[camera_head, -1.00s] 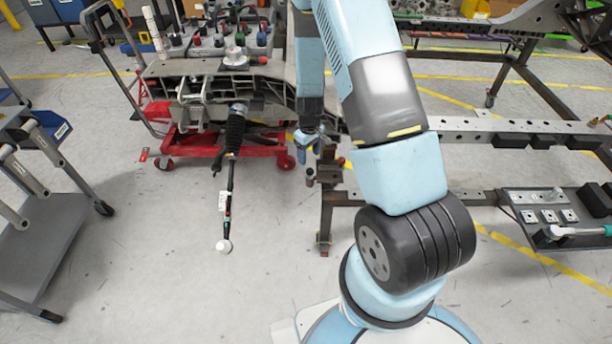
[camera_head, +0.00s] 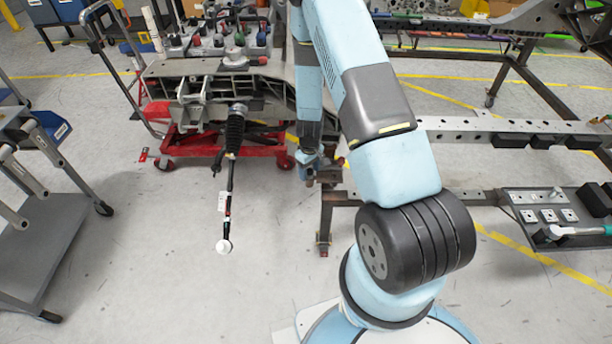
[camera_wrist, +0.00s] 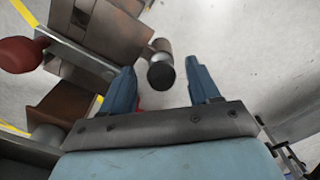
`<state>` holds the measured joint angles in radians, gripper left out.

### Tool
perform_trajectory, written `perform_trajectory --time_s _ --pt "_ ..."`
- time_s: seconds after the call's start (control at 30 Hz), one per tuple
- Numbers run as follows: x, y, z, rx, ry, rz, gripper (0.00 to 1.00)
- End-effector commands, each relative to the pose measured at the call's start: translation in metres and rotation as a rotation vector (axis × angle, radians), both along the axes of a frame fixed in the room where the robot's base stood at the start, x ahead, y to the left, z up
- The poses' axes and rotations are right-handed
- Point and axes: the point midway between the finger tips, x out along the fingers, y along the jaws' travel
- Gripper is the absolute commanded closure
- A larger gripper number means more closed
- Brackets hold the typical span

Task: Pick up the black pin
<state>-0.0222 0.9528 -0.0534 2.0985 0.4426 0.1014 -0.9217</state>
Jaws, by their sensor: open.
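The black pin (camera_wrist: 161,72) shows in the wrist view as a short cylinder with a dark round end and a brownish-grey body, beside a metal bracket. It lies between the lines of my two blue fingers, near their tips. My gripper (camera_wrist: 162,66) is open, with a finger on either side of the pin and visible gaps to both. I cannot tell how deep the pin sits between the fingers. In the head view my gripper (camera_head: 312,163) is small and partly hidden, low by the fixture's near left end.
A metal bracket (camera_wrist: 100,35) and a red round part (camera_wrist: 20,54) are close on the wrist view's left. The fixture frame (camera_head: 480,132) stands right, a red cart (camera_head: 215,145) behind, and a grey cart (camera_head: 50,235) left. The floor between is mostly open.

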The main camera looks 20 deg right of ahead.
Motion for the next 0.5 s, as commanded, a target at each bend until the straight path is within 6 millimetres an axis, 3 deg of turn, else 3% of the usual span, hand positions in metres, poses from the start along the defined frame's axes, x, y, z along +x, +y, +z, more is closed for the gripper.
perform_trajectory --time_s 0.27,0.5 --pt "0.0003 0.0003 -0.0016 0.0 -0.001 0.0 0.4" --pt "0.0002 0.0004 -0.0015 0.0 -0.001 0.0 0.63"
